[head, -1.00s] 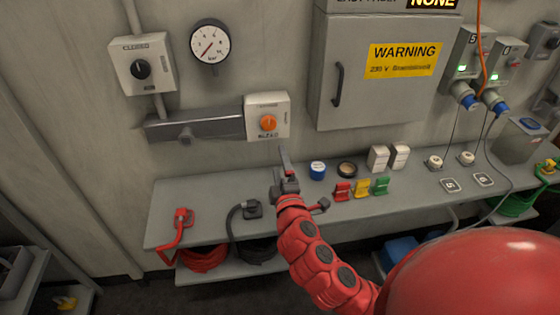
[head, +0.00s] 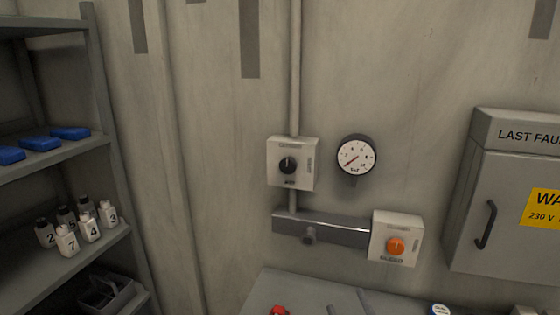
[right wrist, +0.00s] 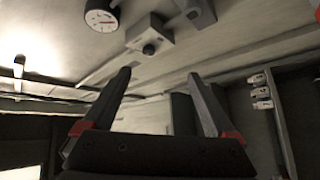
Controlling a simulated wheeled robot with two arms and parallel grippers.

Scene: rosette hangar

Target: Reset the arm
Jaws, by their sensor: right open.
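My right gripper shows in the right wrist view (right wrist: 160,80), with its two dark fingers spread apart and nothing between them. In the head view only what look like its fingertips (head: 348,303) rise at the bottom edge, in front of the bench; the rest of the arm is out of the picture. The fingertips are below the wall controls and apart from them. My left gripper is in neither view.
The bench (head: 285,290) runs along the bottom. Above it are a black-knob box (head: 292,163), a gauge (head: 356,156), a metal rail (head: 325,229), an orange-knob box (head: 396,238) and a grey cabinet (head: 510,215). A shelf (head: 60,263) at left holds numbered bottles.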

